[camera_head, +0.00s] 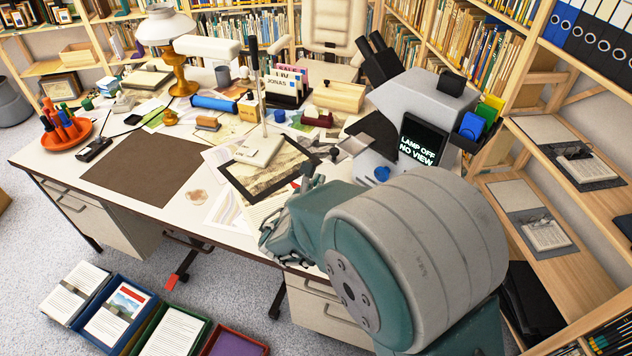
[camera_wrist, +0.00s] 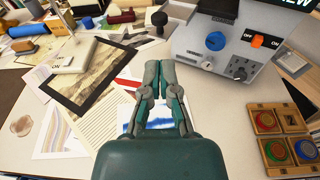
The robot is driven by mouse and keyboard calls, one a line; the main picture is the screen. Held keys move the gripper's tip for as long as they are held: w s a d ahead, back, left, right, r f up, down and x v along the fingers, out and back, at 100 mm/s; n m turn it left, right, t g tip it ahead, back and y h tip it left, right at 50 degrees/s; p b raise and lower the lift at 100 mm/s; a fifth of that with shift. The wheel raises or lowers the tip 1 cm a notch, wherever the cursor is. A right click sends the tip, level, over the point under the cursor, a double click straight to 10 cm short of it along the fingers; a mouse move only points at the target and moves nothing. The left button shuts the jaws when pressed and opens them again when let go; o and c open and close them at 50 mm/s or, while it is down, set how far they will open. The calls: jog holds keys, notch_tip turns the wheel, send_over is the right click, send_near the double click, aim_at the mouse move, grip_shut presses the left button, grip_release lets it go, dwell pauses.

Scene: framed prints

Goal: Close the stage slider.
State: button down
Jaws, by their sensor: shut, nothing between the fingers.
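The microscope-like device (camera_head: 425,105) is a grey box with dark eyepieces and a screen reading "LAMP OFF NO VIEW". Its front shows in the wrist view (camera_wrist: 215,52), with a blue knob, an orange ON/OFF switch and a dark knob. A small black knob (camera_wrist: 159,18) on a pale metal piece sticks out at its left side; it may be the stage slider, but I cannot tell for sure. My gripper (camera_wrist: 158,66) is shut and empty, over the desk, in front of and below that knob, apart from it. In the head view my gripper (camera_head: 311,175) is partly hidden by my arm.
The desk (camera_head: 205,190) holds papers, a framed landscape print (camera_wrist: 95,75), a brown mat (camera_head: 143,168) and a lamp (camera_head: 170,45). Wooden blocks with coloured discs (camera_wrist: 268,122) sit right of my gripper. Open boxes (camera_head: 120,310) stand on the floor. Shelves line the right.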

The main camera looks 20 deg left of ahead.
aim_at(333, 154)
jog(key=w, duration=0.3)
jog(key=w+f, duration=0.1)
jog(key=w, duration=0.2)
jog(key=w+a, duration=0.1)
jog(key=w, duration=0.3)
jog(key=shift+f, duration=0.4)
